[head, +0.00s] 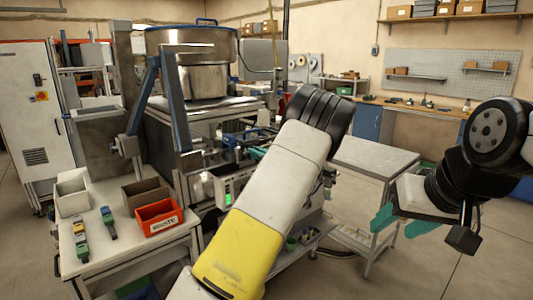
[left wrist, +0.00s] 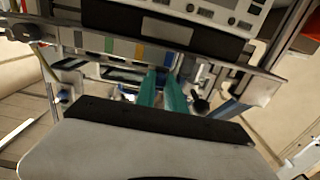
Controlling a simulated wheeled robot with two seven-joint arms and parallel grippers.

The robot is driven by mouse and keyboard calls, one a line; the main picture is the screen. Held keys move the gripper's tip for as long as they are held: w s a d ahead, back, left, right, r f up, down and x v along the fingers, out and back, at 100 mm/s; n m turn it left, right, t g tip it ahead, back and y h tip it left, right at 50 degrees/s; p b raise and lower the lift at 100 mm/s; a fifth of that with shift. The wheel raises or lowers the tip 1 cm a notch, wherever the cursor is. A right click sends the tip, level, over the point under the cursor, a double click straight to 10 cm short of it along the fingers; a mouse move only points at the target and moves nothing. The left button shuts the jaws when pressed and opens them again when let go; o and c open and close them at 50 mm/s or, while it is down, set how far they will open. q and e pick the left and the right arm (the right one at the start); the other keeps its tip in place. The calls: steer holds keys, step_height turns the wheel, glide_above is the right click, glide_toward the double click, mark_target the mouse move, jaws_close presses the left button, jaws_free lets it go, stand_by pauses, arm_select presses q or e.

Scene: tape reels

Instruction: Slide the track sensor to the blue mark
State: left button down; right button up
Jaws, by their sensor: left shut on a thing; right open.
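My left gripper (left wrist: 162,80) is shut on a small part, likely the track sensor (left wrist: 161,73), at a metal rail of the machine. The fingers hide most of the part. The rail (left wrist: 225,68) carries coloured marks, with a green one and an orange one to the left of the fingertips. A blue mark (left wrist: 156,56) shows right at the fingertips. I cannot tell whether the sensor lines up with it. In the head view my left arm covers most of the rail. My right gripper (head: 398,224) is open and empty, away from the machine at the right.
A white side table (head: 95,238) at the left bears an orange bin (head: 160,219), other bins and small coloured devices. A grey table (head: 375,157) stands right of the machine. A black knob (left wrist: 201,105) sits just right of the left fingers. Floor at the right is open.

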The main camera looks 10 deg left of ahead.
stand_by(0.8)
arm_select(q)
steer(key=shift+s+a, duration=0.4)
steer(key=c, duration=1.4)
jaws_free()
steer(key=v, duration=0.8)
